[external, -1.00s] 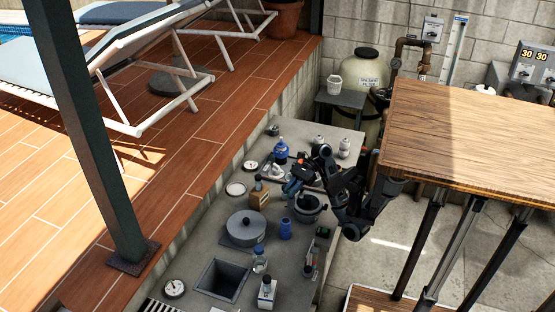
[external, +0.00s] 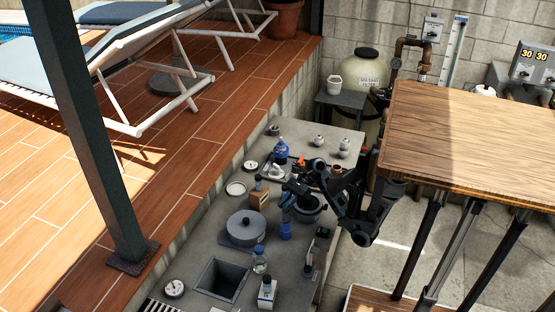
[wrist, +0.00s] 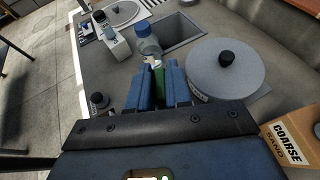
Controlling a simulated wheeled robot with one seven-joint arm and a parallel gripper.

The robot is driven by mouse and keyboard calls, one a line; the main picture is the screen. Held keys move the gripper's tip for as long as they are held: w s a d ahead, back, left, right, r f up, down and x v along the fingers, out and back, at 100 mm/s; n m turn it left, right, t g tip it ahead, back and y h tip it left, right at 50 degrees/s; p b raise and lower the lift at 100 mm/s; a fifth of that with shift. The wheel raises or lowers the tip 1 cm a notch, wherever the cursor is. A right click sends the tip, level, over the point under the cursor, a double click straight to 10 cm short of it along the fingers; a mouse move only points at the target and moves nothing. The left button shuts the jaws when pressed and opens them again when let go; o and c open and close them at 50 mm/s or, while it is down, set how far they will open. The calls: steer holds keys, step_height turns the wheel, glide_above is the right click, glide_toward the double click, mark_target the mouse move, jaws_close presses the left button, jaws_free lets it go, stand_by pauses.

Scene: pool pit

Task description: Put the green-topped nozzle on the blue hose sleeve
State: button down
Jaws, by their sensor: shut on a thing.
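My gripper (external: 287,208) points down over the blue hose sleeve (external: 285,230), which stands upright on the grey counter. In the wrist view my gripper's blue fingers (wrist: 159,82) are shut on the green-topped nozzle (wrist: 159,76); only a narrow green strip of it shows between them. The nozzle's lower part is hidden by the fingers. In the external view my fingers appear in line with the sleeve, right above it. I cannot tell whether the nozzle touches the sleeve. The sleeve cannot be made out in the wrist view.
A grey lidded pot (external: 246,228) stands left of the sleeve, with a sand box (external: 259,199) behind it. A sink (external: 222,280) opens nearby. A dark bowl (external: 308,210) is close to my gripper.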

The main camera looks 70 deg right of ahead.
steer(key=c, duration=1.1)
jaws_free()
steer(key=shift+o, duration=0.2)
steer(key=shift+s+d+r, duration=0.1)
steer(key=shift+d+r, duration=0.15)
steer(key=shift+d, duration=0.05)
steer(key=v, duration=0.6)
steer(key=shift+s+d, duration=0.2)
steer(key=shift+d, duration=0.15)
steer(key=shift+r, duration=0.15)
